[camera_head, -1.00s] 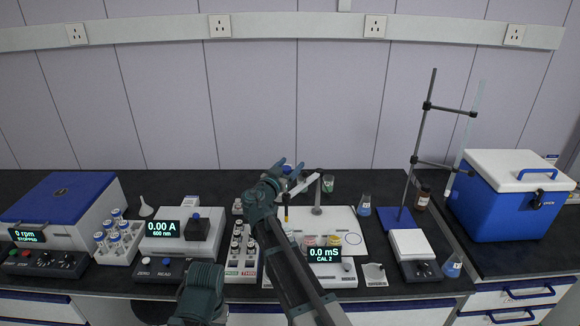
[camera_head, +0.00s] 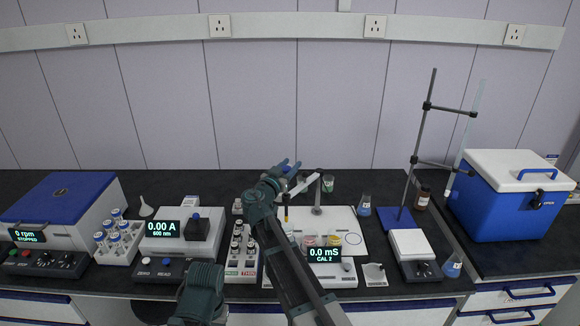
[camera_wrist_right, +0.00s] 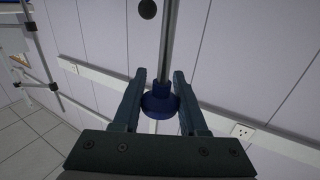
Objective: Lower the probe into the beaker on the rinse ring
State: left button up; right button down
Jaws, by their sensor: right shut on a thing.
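My right gripper (camera_head: 290,166) is shut on the blue top of the probe, above the white board (camera_head: 345,212). In the right wrist view, the blue top (camera_wrist_right: 159,104) sits between its two fingers, with a grey rod in line above it. A pink cup (camera_head: 309,240) and a yellow cup (camera_head: 333,240) stand behind the meter (camera_head: 325,268). A blue ring (camera_head: 353,239) is marked on the board. My left gripper is out of view.
A tall stand (camera_head: 416,150) rises further right. A vial rack (camera_head: 243,250) is close to my forearm on the left.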

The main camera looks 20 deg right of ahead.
aim_at(290, 192)
jog(key=shift+f, duration=0.1)
dwell(0.6)
notch_tip(290, 192, down, 8)
jog(key=b, duration=0.8)
jog(key=shift+f, duration=0.1)
jog(key=shift+s, duration=0.15)
jog(key=shift+c, duration=2.2)
grip_release()
jog(key=shift+a, duration=0.1)
jog(key=v, duration=1.3)
jog(key=shift+s+a, duration=0.15)
jog(key=shift+a, duration=0.1)
